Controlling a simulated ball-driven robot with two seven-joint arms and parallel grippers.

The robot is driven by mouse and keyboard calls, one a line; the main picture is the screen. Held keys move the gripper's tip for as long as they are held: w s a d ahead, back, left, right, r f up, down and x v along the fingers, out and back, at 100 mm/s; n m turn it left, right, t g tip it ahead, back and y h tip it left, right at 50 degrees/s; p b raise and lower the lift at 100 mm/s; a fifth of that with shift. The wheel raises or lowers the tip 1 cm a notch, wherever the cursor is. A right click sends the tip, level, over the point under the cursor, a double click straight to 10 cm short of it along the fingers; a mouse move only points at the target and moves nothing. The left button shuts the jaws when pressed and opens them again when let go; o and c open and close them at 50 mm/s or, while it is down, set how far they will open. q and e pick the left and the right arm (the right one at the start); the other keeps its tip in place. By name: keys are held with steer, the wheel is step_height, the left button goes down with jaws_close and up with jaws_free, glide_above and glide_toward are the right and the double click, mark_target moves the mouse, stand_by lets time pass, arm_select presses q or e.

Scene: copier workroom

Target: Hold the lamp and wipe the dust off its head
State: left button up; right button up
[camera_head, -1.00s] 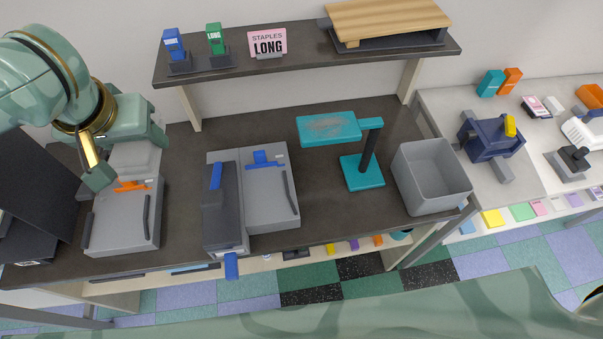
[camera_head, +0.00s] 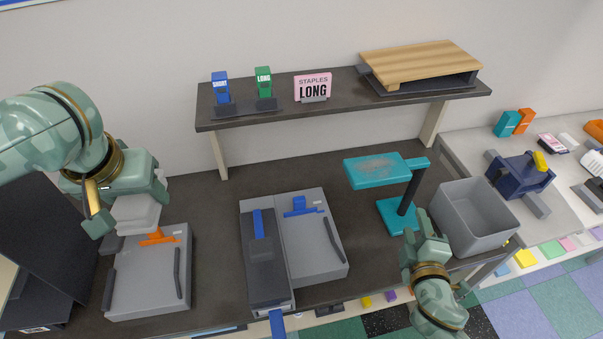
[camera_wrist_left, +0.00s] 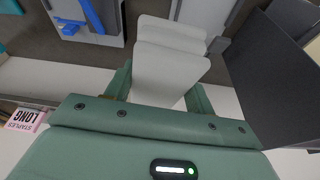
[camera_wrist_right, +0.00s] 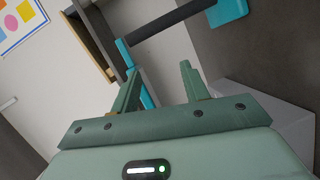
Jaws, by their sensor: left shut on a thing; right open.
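The teal lamp stands upright on the dark bench. Its flat head (camera_head: 375,171) carries a greyish-brown dust patch on top, and a dark post (camera_head: 410,193) joins it to the square base (camera_head: 393,214). My right gripper (camera_head: 425,240) is open and empty, in front of the base. In the right wrist view the lamp post (camera_wrist_right: 165,22) lies beyond the open fingers (camera_wrist_right: 160,80), apart from them. My left gripper (camera_head: 120,208) is shut on a pale grey folded cloth (camera_head: 138,215), far left of the lamp. The cloth also fills the left wrist view's middle (camera_wrist_left: 168,55).
A grey bin (camera_head: 477,220) stands close right of the lamp and my right gripper. Grey machines with blue parts (camera_head: 310,235) and an orange-handled one (camera_head: 150,275) lie left on the bench. A raised shelf (camera_head: 345,104) runs behind.

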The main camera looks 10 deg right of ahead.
mark_target(402, 170)
arm_select(q)
steer(key=shift+d, duration=0.1)
arm_select(e)
step_height(402, 170, up, 5)
steer(key=w+n+t+y, duration=0.1)
steer(key=w+n+t, duration=0.1)
steer(key=n, duration=0.1)
arm_select(q)
steer(key=shift+r+p, duration=0.55)
steer(key=shift+r, duration=0.05)
arm_select(e)
steer(key=w, duration=1.1)
steer(key=shift+w+d+f, duration=0.2)
steer(key=shift+d, duration=0.2)
jaws_close()
steer(key=shift+s+f, duration=0.1)
steer(key=shift+f, duration=0.1)
